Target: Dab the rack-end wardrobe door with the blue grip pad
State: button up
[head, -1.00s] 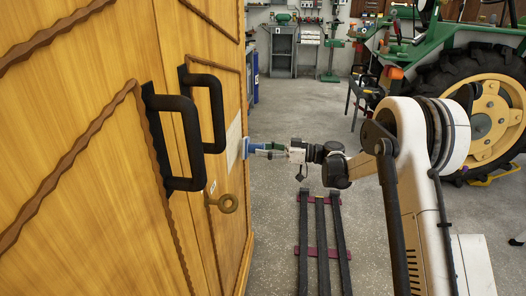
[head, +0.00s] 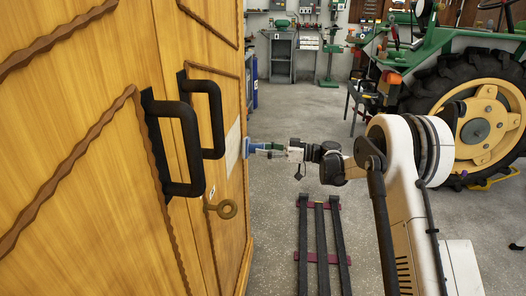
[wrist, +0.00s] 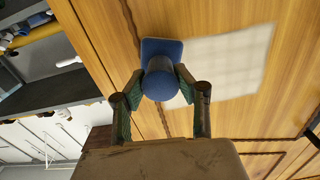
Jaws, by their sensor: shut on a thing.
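The wooden wardrobe has two doors with black handles. The farther door (head: 229,100) bears a pale rectangular patch (head: 233,147), which also shows in the wrist view (wrist: 228,62). My gripper (wrist: 163,86) is shut on the round stem of the blue grip pad (wrist: 161,49). In the head view the blue pad (head: 247,148) is at the farther door, beside the patch. In the wrist view its square face is toward the wood and overlaps the patch's left edge. I cannot tell whether it touches the door.
Black rails (head: 320,245) lie on the floor below my arm. A green tractor (head: 455,65) stands at the right. The floor behind is mostly clear.

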jog(key=shift+a, duration=0.6)
dwell(0.4)
jog(key=shift+w, duration=0.15)
jog(key=shift+w+d, duration=0.15)
jog(key=shift+w, duration=0.15)
jog(key=shift+s, duration=0.2)
jog(key=shift+s+a, duration=0.2)
jog(key=shift+s, duration=0.5)
dwell(0.3)
jog(key=shift+w, duration=0.95)
jog(key=shift+s, duration=0.15)
